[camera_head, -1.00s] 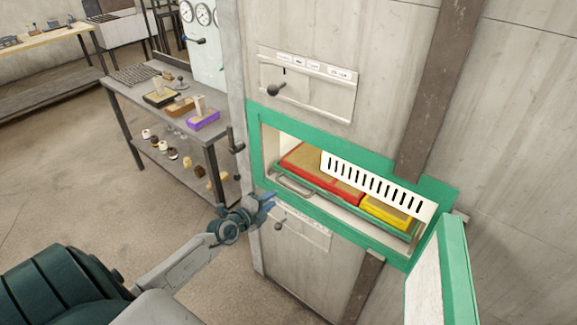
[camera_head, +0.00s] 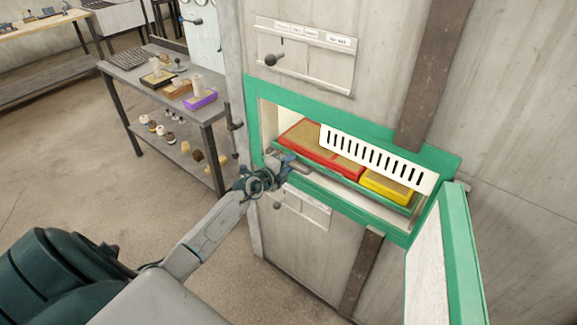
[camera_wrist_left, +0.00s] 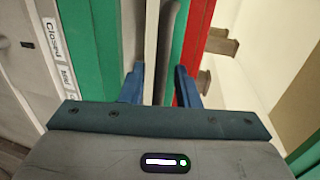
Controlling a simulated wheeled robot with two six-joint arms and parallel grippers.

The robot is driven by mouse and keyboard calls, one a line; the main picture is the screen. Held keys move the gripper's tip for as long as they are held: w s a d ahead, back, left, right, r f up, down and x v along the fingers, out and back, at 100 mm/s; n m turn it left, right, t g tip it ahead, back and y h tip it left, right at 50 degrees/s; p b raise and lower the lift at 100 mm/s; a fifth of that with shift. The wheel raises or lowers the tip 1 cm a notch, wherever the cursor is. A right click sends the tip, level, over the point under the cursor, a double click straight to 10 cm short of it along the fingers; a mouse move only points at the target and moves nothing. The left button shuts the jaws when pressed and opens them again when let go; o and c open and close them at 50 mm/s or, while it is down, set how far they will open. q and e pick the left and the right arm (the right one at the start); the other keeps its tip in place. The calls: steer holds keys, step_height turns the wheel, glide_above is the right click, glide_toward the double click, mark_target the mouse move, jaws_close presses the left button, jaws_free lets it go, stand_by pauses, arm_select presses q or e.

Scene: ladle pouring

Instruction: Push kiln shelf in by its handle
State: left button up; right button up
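The kiln shelf (camera_head: 352,187) is a green-rimmed tray inside the green-framed kiln opening. It carries a red mould (camera_head: 318,153) and a yellow mould (camera_head: 388,187). My left gripper (camera_head: 287,163) is at the left front of the shelf, where it covers much of the handle. In the left wrist view, the grey bar handle (camera_wrist_left: 172,45) runs between the two blue fingers of my left gripper (camera_wrist_left: 160,84). The fingers are apart, with a gap visible beside the bar. I cannot tell whether either finger touches it. My right gripper is not in view.
The green-edged kiln door (camera_head: 458,250) stands open at the right. A white slotted plate (camera_head: 378,160) hangs across the upper opening. A black lever (camera_head: 233,125) juts out left of the opening. A grey table (camera_head: 140,70) with moulds stands at the left, with open floor in front.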

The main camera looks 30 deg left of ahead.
arm_select(q)
steer(key=shift+a+f, duration=0.1)
steer(key=shift+c, duration=0.2)
jaws_close()
steer(key=x, duration=0.2)
steer(key=r+x, duration=0.1)
steer(key=x, duration=0.1)
steer(key=shift+w+p, duration=0.35)
steer(key=shift+w, duration=0.1)
steer(key=shift+r, duration=0.1)
steer(key=shift+c, duration=0.6)
jaws_free()
steer(key=shift+o, duration=0.8)
steer(key=shift+w, duration=0.15)
